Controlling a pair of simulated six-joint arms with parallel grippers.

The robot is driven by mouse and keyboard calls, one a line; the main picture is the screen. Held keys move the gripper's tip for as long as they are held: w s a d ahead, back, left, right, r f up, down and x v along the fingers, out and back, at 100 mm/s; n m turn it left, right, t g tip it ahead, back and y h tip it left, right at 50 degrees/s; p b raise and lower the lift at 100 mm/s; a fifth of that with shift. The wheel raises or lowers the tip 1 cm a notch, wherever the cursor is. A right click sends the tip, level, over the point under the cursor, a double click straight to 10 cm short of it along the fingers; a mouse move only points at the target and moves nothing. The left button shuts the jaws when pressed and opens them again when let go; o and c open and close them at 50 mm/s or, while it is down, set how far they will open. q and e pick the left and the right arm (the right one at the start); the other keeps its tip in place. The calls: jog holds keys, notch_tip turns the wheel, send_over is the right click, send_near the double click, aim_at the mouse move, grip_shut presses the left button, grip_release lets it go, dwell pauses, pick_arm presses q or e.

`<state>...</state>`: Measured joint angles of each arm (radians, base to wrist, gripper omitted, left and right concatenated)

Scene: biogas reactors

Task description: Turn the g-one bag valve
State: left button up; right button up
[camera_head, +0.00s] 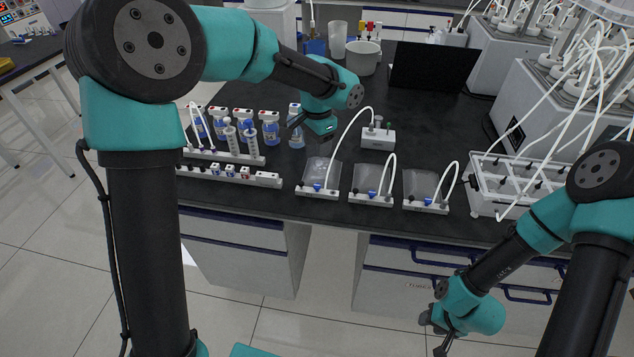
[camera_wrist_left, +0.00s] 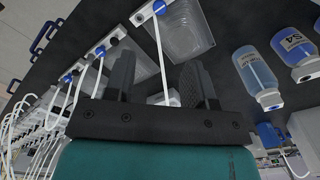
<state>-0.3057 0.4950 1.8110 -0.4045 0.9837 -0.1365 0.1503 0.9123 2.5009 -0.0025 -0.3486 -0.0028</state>
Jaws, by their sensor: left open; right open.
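Three clear gas bags in white holders stand along the bench's front edge: left (camera_head: 322,172), middle (camera_head: 368,178) and right (camera_head: 420,184). Each has a blue valve: left (camera_head: 317,187), middle (camera_head: 371,194), right (camera_head: 427,202). I cannot read which bag is g-one. My left gripper (camera_head: 297,119) is open and empty above the bench, behind the left bag, near the bottles. In the left wrist view, the left bag (camera_wrist_left: 182,40) and its valve (camera_wrist_left: 159,7) lie beyond the open fingers (camera_wrist_left: 160,82). My right gripper (camera_head: 432,331) is open, low in front of the drawers.
Blue-labelled bottles (camera_head: 270,130) and syringes stand left of the bags. A white tube (camera_head: 340,140) arches from the left bag to a small white box (camera_head: 378,139). A white tubed rack (camera_head: 510,180) stands right. Dark bench top lies clear behind the box.

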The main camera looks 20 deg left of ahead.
aim_at(317, 185)
pick_arm(q)
notch_tip(317, 185, down, 15)
jog(key=shift+r, duration=0.15)
dwell(0.4)
jog(key=c, duration=0.9)
